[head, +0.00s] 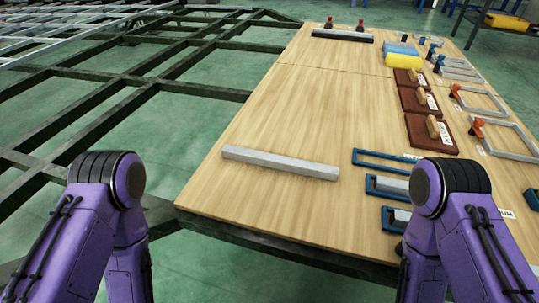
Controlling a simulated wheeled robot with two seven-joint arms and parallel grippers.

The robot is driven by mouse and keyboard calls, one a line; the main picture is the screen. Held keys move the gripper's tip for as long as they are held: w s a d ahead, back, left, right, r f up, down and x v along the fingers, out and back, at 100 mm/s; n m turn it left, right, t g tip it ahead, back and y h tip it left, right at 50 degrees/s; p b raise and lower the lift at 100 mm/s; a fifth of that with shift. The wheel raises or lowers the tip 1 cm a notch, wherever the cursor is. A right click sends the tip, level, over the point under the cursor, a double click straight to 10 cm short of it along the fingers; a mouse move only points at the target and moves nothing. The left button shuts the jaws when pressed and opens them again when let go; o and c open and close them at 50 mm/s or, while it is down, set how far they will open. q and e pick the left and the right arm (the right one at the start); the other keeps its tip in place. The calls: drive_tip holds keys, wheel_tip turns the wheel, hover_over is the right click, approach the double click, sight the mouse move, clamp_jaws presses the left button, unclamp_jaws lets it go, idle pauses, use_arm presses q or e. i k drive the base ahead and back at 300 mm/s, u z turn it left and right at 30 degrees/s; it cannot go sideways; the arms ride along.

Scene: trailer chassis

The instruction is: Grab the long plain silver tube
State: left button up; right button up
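A long plain silver tube (280,162) lies on the wooden table (300,110), near its front left part. It lies roughly crosswise, its right end slightly nearer to me. Nothing touches it. My two purple arms come up from the bottom of the head view, one left and one right of the tube. Both arms bend back down out of the picture, and neither gripper shows.
Blue frames (384,160) lie right of the tube, some with grey blocks. Brown boards (424,127) with wooden handles and grey clamps (507,137) lie farther right. A dark bar (342,35) lies at the back. Dark chassis beams (130,80) stand left. The table's middle is clear.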

sight(329, 173)
drive_tip(key=u, duration=1.7)
drive_tip(key=k, duration=1)
drive_tip(key=z, duration=2.05)
